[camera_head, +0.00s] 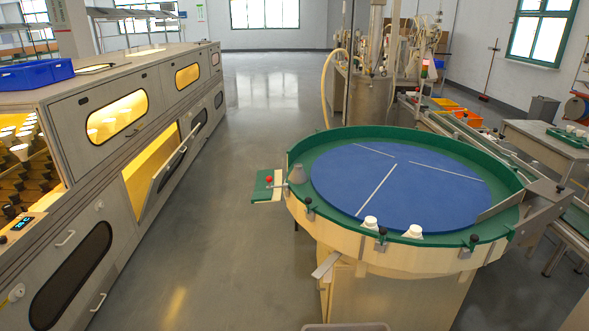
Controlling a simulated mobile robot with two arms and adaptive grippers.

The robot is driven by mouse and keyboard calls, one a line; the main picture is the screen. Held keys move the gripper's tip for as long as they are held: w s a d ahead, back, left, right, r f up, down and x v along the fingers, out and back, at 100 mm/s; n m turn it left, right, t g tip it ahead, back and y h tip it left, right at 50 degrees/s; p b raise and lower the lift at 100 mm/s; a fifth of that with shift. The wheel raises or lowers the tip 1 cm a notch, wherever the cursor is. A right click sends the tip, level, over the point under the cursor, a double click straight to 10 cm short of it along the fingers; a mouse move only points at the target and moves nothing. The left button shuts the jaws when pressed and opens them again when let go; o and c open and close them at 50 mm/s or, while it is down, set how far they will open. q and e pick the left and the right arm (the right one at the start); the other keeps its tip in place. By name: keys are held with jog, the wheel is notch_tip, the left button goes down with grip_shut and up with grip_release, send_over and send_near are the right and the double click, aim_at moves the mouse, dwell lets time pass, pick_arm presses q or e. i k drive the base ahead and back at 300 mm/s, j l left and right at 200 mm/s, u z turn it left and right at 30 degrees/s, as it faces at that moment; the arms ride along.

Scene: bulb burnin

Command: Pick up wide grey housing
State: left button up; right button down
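A grey cone-like piece (297,175), likely the wide grey housing, stands at the left rim of the round table (330,258). It is beside a small green plate (262,190) with a red knob. Two small white pieces (370,223) (413,231) sit at the near rim of the same table. Neither of my grippers is in view.
The round table has a blue disc (400,190) and a green raised rim. A long grey cabinet (85,130) with lit windows and a tilted-open flap (172,167) stands at left, a blue crate (35,76) on top. The floor (235,200) between is clear.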

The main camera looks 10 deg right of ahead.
aim_at(297, 175)
jog(key=i+j+z, duration=0.55)
jog(key=j, duration=0.35)
jog(key=i+j+z, duration=0.4)
jog(key=j, duration=0.3)
jog(key=i+j+z, duration=0.2)
jog(key=j, duration=0.2)
jog(key=j+z, duration=0.15)
jog(key=j, duration=0.25)
jog(key=i+j+z, duration=0.2)
jog(key=j, duration=0.25)
jog(key=k+l, duration=0.05)
jog(key=k, duration=0.05)
